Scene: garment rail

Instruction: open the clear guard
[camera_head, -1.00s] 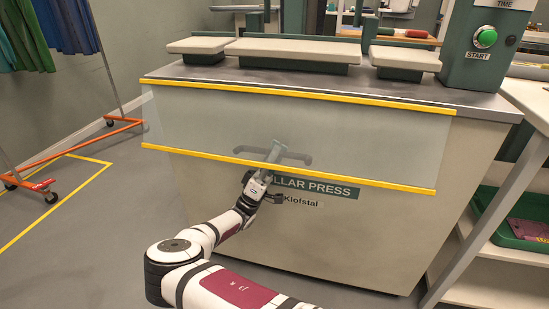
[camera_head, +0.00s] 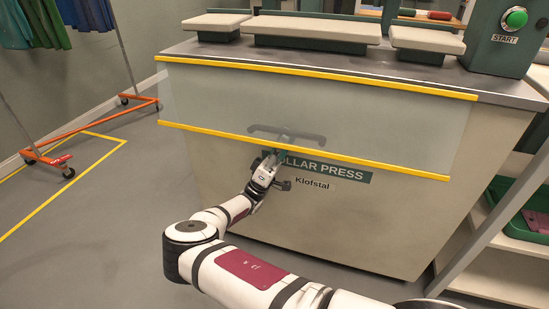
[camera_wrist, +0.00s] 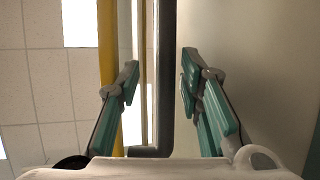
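The clear guard (camera_head: 220,100) is a see-through panel with yellow strips along its top and bottom edges. It hangs down over the front of the collar press, below the worktop. A grey bar handle (camera_head: 312,137) sits near its lower edge; it also shows in the wrist view as a dark upright bar (camera_wrist: 167,80). My gripper (camera_head: 277,155) is at the handle from below. In the wrist view my gripper's (camera_wrist: 159,78) green-padded fingers stand apart, one each side of the bar. A gap shows on the left; contact on the right cannot be told.
The press (camera_head: 300,220) has pale pads on top and a green START button (camera_head: 516,18) at the right. A side shelf with a green crate (camera_head: 505,208) stands at right. A garment rail with orange base (camera_head: 85,130) stands at left. The floor between is clear.

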